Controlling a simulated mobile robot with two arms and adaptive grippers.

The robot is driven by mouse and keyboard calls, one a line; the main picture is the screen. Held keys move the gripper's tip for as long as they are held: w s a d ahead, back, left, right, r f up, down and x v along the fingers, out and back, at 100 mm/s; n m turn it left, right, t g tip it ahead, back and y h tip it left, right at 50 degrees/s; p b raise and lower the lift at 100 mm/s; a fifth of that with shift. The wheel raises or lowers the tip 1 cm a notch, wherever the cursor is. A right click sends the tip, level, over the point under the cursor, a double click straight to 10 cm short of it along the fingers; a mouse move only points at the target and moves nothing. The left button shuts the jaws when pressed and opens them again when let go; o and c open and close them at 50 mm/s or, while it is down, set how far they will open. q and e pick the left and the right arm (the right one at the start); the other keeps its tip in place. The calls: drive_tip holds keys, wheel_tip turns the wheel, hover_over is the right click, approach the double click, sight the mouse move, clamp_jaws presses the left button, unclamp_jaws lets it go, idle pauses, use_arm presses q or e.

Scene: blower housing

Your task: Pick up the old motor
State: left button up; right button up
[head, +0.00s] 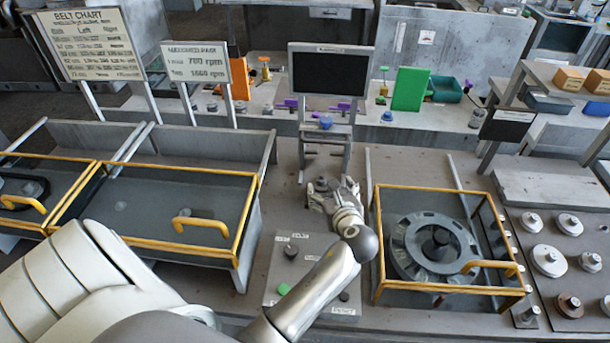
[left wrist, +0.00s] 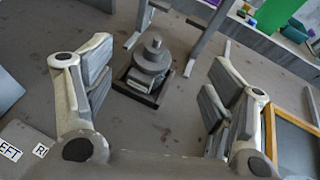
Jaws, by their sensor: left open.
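A grey stepped cylinder with a narrower shaft on top, which looks like the motor (left wrist: 152,57), stands upright in a dark square holder (left wrist: 133,93) in the left wrist view. My left gripper (left wrist: 160,72) is open, with one finger on each side of the motor's place in the picture and no visible contact. In the head view my left gripper (head: 328,190) is over the middle of the bench, in front of the small stand, and largely hides the motor. I cannot tell whether this motor is the old one. My right gripper is not in view.
A yellow-framed housing with a round fan wheel (head: 436,246) stands right of my gripper. Another yellow-framed cover (head: 160,205) is at left. A button panel (head: 290,262) lies in front. A stand with a dark screen (head: 330,74) rises behind. Several pulleys (head: 548,260) are far right.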

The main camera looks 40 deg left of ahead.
sight(322, 180)
use_arm(q)
drive_tip(key=x, duration=0.2)
drive_tip(key=p+x, duration=0.1)
drive_tip(key=x, duration=0.1)
drive_tip(key=shift+s+a+f, duration=0.2)
drive_tip(key=shift+f, duration=0.05)
drive_tip(key=shift+w+a+f+g, duration=0.2)
drive_tip(key=shift+a+g, duration=0.1)
drive_tip(key=shift+a, duration=0.05)
drive_tip(key=shift+w+a+f+p, duration=0.15)
drive_tip(key=shift+w+a+p, duration=0.2)
drive_tip(key=shift+w, duration=0.1)
drive_tip(key=shift+x, duration=1.9)
drive_tip(key=shift+d+f, duration=0.1)
drive_tip(key=shift+d, duration=0.05)
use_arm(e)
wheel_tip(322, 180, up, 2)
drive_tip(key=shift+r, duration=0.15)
use_arm(q)
drive_tip(key=shift+c, duration=0.3)
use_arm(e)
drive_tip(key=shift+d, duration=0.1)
